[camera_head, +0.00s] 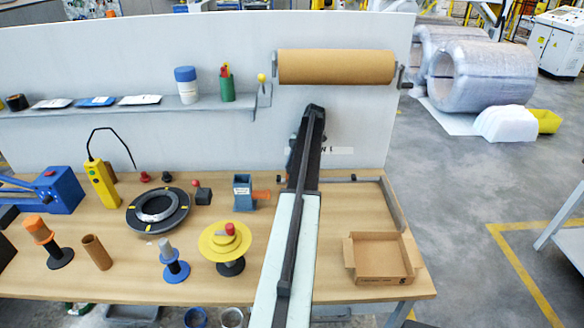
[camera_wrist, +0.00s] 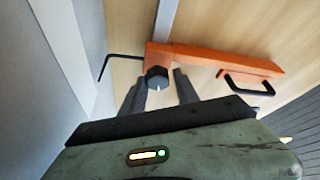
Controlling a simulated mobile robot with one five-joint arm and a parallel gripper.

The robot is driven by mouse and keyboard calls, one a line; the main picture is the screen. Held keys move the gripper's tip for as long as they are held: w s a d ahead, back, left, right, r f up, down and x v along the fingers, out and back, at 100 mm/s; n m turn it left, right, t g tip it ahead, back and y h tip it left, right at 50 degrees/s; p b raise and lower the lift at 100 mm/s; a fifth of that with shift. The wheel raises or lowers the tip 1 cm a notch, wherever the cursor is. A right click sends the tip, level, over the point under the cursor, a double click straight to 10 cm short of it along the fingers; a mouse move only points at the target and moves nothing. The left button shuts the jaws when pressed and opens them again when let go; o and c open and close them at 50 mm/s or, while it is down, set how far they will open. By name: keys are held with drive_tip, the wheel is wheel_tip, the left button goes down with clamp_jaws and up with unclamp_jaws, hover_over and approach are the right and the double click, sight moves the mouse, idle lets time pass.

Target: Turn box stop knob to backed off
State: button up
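A dark faceted knob (camera_wrist: 157,78), which I take for the box stop knob, sits at the left end of an orange bar (camera_wrist: 212,59) in the wrist view. A small pale mark shows on its lower face. My gripper (camera_wrist: 158,88) is open, with one dark finger on each side of the knob. I see gaps at the sides but cannot tell how deep the knob sits between the fingers. In the head view my arm covers the gripper and the knob. An open cardboard box (camera_head: 382,279) lies on the bench (camera_head: 335,215) to the right of my arm.
A bent black rod (camera_wrist: 113,58) stands left of the knob, and a black handle (camera_wrist: 249,88) is to its right. The back panel (camera_head: 180,60) rises close behind, carrying a brown roll (camera_head: 336,67). Reels and tools stand left of my arm.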

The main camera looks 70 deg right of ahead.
drive_tip(key=shift+o, duration=0.9)
drive_tip(key=shift+r+p, duration=0.3)
drive_tip(key=shift+p, duration=0.05)
wheel_tip(320, 180, up, 3)
drive_tip(key=p, duration=0.3)
drive_tip(key=shift+r, duration=0.2)
drive_tip(key=s+a, duration=0.2)
drive_tip(key=a, duration=0.3)
drive_tip(key=s+a+p, duration=0.1)
drive_tip(key=a, duration=0.4)
drive_tip(key=s+a+r, duration=0.1)
drive_tip(key=s+a, duration=0.1)
drive_tip(key=a, duration=0.3)
drive_tip(key=shift+s, duration=0.35)
